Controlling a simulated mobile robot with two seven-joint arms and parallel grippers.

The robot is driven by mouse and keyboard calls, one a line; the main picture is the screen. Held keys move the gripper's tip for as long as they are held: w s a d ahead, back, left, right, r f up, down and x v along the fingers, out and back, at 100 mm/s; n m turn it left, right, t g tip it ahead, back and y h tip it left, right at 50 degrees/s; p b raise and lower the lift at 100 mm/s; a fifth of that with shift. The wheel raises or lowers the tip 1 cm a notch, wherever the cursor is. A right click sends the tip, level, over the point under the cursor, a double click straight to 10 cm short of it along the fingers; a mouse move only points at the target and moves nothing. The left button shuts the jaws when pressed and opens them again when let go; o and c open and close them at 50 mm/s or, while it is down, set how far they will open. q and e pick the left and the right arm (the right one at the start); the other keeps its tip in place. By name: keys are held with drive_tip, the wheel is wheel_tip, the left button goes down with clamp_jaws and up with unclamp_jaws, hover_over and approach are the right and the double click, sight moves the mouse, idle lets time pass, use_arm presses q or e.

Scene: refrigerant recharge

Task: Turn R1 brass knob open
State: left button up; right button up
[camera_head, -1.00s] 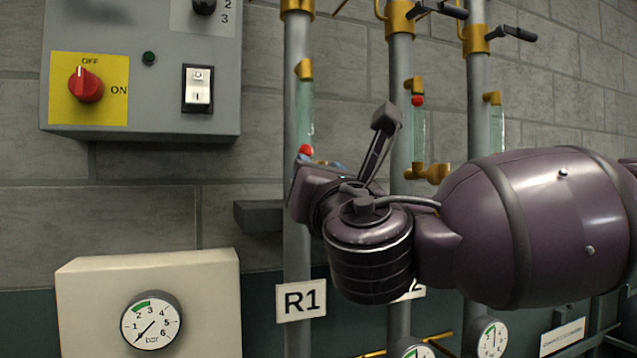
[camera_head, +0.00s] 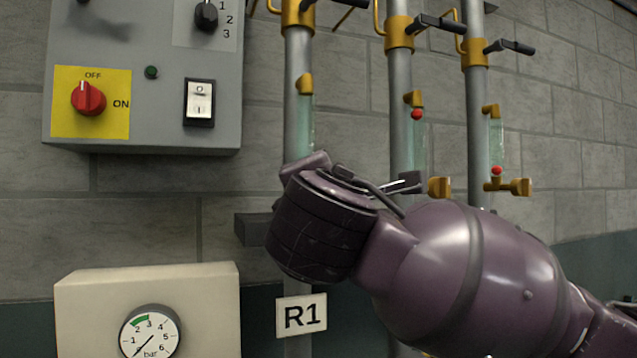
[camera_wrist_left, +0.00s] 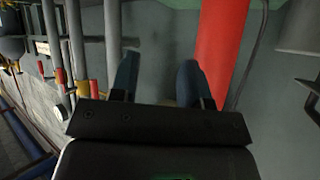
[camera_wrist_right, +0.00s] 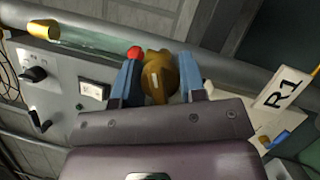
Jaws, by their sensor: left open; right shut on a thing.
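The R1 brass knob (camera_wrist_right: 160,85) shows in the right wrist view between the blue fingers of my right gripper (camera_wrist_right: 158,62), which is shut on it. A red ball (camera_wrist_right: 135,52) sits beside the knob at the end of the R1 sight glass (camera_wrist_right: 95,42). In the head view my right wrist covers the knob and the gripper; the R1 label (camera_head: 301,315) and the upper sight glass (camera_head: 305,125) stay visible. My left gripper (camera_wrist_left: 158,75) is open and empty in the left wrist view; it is outside the head view.
The grey control box (camera_head: 145,135) with its red switch (camera_head: 88,98) hangs at the upper left. A beige gauge box (camera_head: 85,290) stands below it. Two more pipes with brass valves (camera_head: 438,188) rise right of R1. A red cylinder (camera_wrist_left: 220,45) stands near my left gripper.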

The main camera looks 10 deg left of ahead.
drive_tip(key=m+g+p, duration=0.1)
drive_tip(key=m, duration=0.3)
drive_tip(key=shift+h, duration=0.3)
drive_tip(key=shift+m+g, duration=0.3)
drive_tip(key=shift+m, duration=0.2)
drive_tip(key=shift+p, duration=0.3)
drive_tip(key=o, duration=0.9)
